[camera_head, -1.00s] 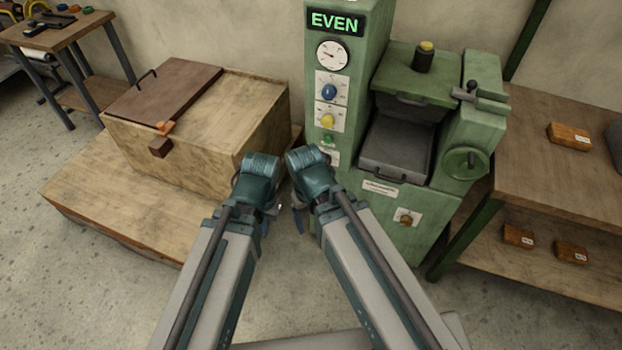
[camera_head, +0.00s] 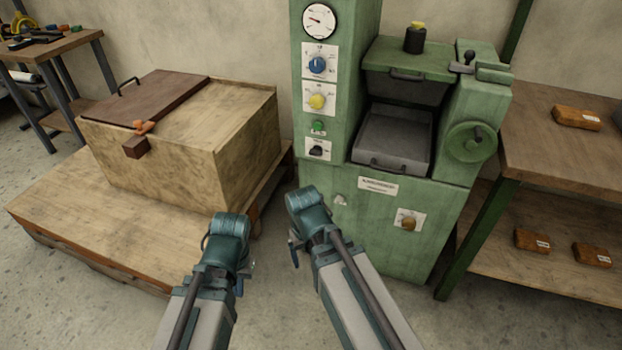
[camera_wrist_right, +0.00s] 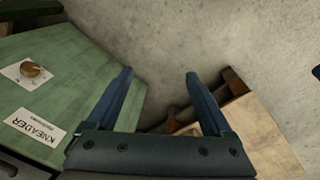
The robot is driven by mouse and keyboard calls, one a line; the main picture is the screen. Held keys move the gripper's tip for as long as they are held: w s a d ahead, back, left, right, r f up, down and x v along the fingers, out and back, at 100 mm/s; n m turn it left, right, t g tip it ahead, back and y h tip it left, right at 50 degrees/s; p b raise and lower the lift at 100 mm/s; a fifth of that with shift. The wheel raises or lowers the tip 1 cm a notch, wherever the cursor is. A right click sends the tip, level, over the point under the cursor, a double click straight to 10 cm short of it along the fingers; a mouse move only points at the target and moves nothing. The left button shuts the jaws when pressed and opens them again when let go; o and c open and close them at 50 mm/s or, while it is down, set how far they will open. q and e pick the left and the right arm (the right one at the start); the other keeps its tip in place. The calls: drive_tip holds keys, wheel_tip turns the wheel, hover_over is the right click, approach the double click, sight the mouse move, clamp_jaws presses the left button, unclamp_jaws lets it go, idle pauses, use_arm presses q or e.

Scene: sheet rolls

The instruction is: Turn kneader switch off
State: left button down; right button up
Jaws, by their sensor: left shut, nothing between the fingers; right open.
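The green kneader machine (camera_head: 335,225) stands right of centre in the head view. Its column carries a blue knob (camera_head: 318,65), a yellow knob (camera_head: 318,102), a green button (camera_head: 318,127) and a black switch (camera_head: 317,150). A brass-coloured knob (camera_head: 408,223) sits low on the front, near the name plate (camera_head: 378,186); the right wrist view shows this knob (camera_wrist_right: 32,69) beside the KNEADER plate (camera_wrist_right: 34,126). My left gripper (camera_head: 239,286) is shut and empty, left of the machine. My right gripper (camera_head: 293,254) is open and empty, below the column; its fingers (camera_wrist_right: 160,82) are apart, touching nothing.
A wooden chest (camera_head: 190,160) with a brown lid (camera_head: 150,98) stands on a low platform (camera_head: 60,215) at left. A shelf (camera_head: 555,170) with wrapped blocks stands at right. A tool table (camera_head: 50,47) is at back left. Open floor lies in front.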

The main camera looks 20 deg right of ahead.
drive_tip(key=w+d+f+m+h+b, duration=0.1)
drive_tip(key=w+d+f+m+b, duration=0.2)
drive_tip(key=f+b, duration=0.5)
drive_tip(key=m+t+h+b, duration=0.4)
drive_tip(key=t+h, duration=0.4)
drive_tip(key=t, duration=0.6)
approach(315, 155)
use_arm(q)
wheel_tip(315, 155, down, 15)
drive_tip(key=shift+r, duration=0.2)
use_arm(e)
drive_tip(key=x, duration=0.9)
drive_tip(key=shift+w+d, duration=0.1)
drive_tip(key=shift+w, duration=0.1)
drive_tip(key=shift+m, duration=0.3)
clamp_jaws()
